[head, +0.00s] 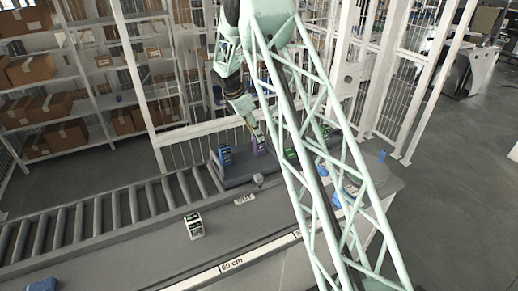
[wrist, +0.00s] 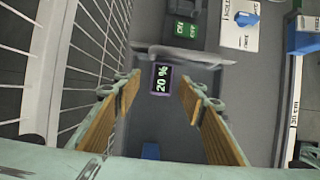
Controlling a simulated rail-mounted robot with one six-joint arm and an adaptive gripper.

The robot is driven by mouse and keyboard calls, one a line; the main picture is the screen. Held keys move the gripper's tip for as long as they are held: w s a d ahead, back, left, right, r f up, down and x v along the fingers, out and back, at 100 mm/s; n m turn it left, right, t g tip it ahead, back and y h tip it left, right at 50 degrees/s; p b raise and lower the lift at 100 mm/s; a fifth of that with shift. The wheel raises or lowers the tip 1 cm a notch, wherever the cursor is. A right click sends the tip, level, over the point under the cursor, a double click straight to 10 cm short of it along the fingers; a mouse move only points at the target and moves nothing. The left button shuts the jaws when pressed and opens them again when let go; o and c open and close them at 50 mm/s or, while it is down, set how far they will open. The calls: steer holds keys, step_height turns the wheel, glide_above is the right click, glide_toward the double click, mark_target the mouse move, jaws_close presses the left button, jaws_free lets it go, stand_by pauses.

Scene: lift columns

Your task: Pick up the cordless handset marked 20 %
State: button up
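The handset marked 20 % (wrist: 161,78) has a purple case and a dark screen with pale green figures. It stands between and just beyond my fingertips in the wrist view. It also shows as a small purple shape in the head view (head: 258,147), on a dark grey raised surface. My gripper (wrist: 158,88) is open, one wood-coloured finger on each side of the handset, with gaps showing on both sides. In the head view my gripper (head: 254,131) is just above the handset and partly overlaps it, so contact cannot be told there.
A blue handset (head: 225,155) stands left of the purple one and a green handset (head: 292,156) right of it. A white device (head: 194,225) sits on the counter in front. A wire-mesh fence (wrist: 92,40) runs close on the left in the wrist view.

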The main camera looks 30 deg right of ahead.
steer(key=shift+f, duration=0.1)
steer(key=shift+p+x, duration=0.3)
steer(key=shift+x, duration=2.25)
steer(key=shift+s, duration=0.15)
steer(key=shift+c, duration=0.5)
steer(key=c, duration=1)
steer(key=shift+o, duration=0.2)
steer(key=shift+r+b, duration=0.3)
steer(key=shift+r, duration=4.7)
